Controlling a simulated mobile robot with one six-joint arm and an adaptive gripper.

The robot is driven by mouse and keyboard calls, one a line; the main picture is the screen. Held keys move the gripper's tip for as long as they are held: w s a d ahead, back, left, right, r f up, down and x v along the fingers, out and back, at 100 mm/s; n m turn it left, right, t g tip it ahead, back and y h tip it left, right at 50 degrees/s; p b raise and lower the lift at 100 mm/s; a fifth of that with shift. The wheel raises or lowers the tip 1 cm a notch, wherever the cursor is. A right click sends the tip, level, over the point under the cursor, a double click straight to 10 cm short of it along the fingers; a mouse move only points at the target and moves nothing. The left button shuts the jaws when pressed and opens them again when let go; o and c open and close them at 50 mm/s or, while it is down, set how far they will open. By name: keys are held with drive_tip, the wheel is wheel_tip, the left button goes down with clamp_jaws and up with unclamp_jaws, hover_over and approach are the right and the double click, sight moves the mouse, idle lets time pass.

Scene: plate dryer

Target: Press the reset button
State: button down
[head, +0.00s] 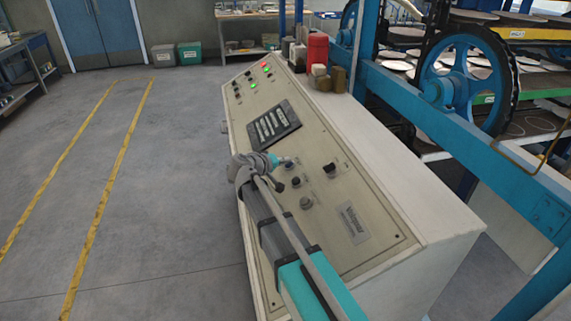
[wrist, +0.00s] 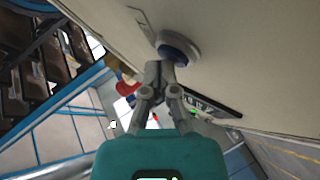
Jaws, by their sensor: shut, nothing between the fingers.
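The sloped beige control panel (head: 340,205) fills the middle of the head view. My gripper (head: 286,161) is over its lower half, with its fingers shut and empty. In the wrist view my gripper (wrist: 160,72) has its fingertips close beside a dark blue round button (wrist: 178,47) in a grey ring. I cannot tell whether they touch it. Nearby on the panel are a dark button (head: 295,182), a grey round button (head: 306,203) and a black knob (head: 329,168). The labels are too small to read, so I cannot tell which is the reset button.
A black display plate (head: 273,124) sits higher on the panel, with red and green lights above it. A red canister (head: 317,49) and several small containers stand on the cabinet's top edge. Blue dryer framing (head: 460,145) runs along the right. The floor at left is clear.

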drive_tip(key=shift+a+r+p, duration=0.35)
drive_tip(key=shift+r+p, duration=0.35)
drive_tip(key=shift+r, duration=0.05)
drive_tip(key=shift+s+a+r+p, duration=0.1)
drive_tip(key=shift+a+r+p, duration=0.3)
drive_tip(key=shift+r+p, duration=0.3)
drive_tip(key=shift+s+a+r+p, duration=0.1)
drive_tip(key=shift+a+r+p, duration=0.35)
drive_tip(key=shift+r+p, duration=0.3)
drive_tip(key=shift+s+a+r+p, duration=0.1)
drive_tip(key=shift+a+r+p, duration=0.3)
drive_tip(key=shift+r+p, duration=0.3)
